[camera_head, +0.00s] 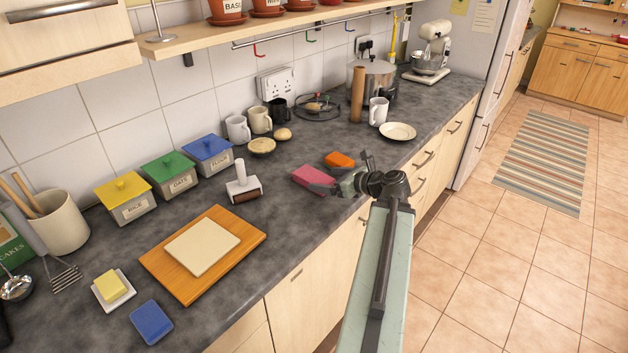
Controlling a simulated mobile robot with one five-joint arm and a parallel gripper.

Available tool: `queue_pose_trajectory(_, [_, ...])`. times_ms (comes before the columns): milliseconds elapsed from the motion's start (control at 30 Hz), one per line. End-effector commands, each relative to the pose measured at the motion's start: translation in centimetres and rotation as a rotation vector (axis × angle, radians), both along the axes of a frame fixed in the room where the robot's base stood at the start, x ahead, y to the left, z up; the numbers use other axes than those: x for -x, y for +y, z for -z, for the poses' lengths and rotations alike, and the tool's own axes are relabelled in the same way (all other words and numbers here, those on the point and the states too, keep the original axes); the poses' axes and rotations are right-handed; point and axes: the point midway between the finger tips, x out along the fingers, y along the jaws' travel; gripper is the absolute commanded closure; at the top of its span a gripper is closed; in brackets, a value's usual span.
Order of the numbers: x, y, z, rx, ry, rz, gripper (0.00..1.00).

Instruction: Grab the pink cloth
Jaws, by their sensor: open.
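The pink cloth (312,175) lies folded on the dark grey worktop (290,240), near its front edge. My gripper (340,178) is open at the right side of the pink cloth. One finger reaches toward the cloth's front right corner and overlaps it in view. I cannot tell whether it touches. The other finger is farther back, to the right of an orange cloth or sponge (340,159). Nothing shows between the fingers. The cloth's right end is partly hidden by my gripper.
A paint-roller-like tool (243,183) stands left of the pink cloth. The worktop between is clear.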

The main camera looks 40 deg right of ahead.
Motion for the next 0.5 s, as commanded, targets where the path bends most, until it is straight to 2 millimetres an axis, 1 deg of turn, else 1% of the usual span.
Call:
queue_pose_trajectory(100, [-2.0, 0.3, 1.2, 0.0, 0.0, -0.007, 0.11])
queue_pose_trajectory(233, [-4.1, 0.5, 2.0, 0.0, 0.001, -0.008, 0.11])
queue_pose_trajectory(300, [-4.5, 0.6, 2.0, 0.001, 0.001, -0.007, 0.11])
queue_pose_trajectory(467, [-4.5, 0.7, 1.8, 0.0, 0.0, -0.007, 0.11])
queue_pose_trajectory(500, [-4.5, 0.7, 1.8, 0.0, 0.0, -0.006, 0.19])
